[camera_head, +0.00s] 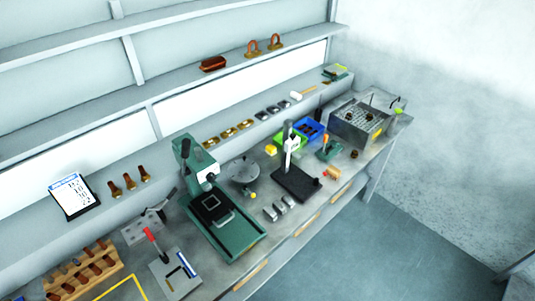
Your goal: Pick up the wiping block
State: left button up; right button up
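No object is clearly recognisable as the wiping block at this size. A small yellow block (271,149) lies on the workbench (262,187) beside the green bin. A small tan and red block-like item (332,174) lies near the bench's front edge, right of the black-based stand. A white block-like item (296,96) sits on the ledge behind. I cannot tell which of these, if any, is the wiping block. Neither of my grippers is in view.
A green press (222,232) and a black-based stand (296,184) rise from the bench. Green (291,140) and blue (311,127) bins stand behind. A metal box (350,130) is at the far right. A wooden rack (82,272) fills the near left. The floor in front is clear.

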aim_at(270, 149)
jog(key=z, duration=1.4)
jog(key=i, duration=2.7)
jog(key=u, duration=4.15)
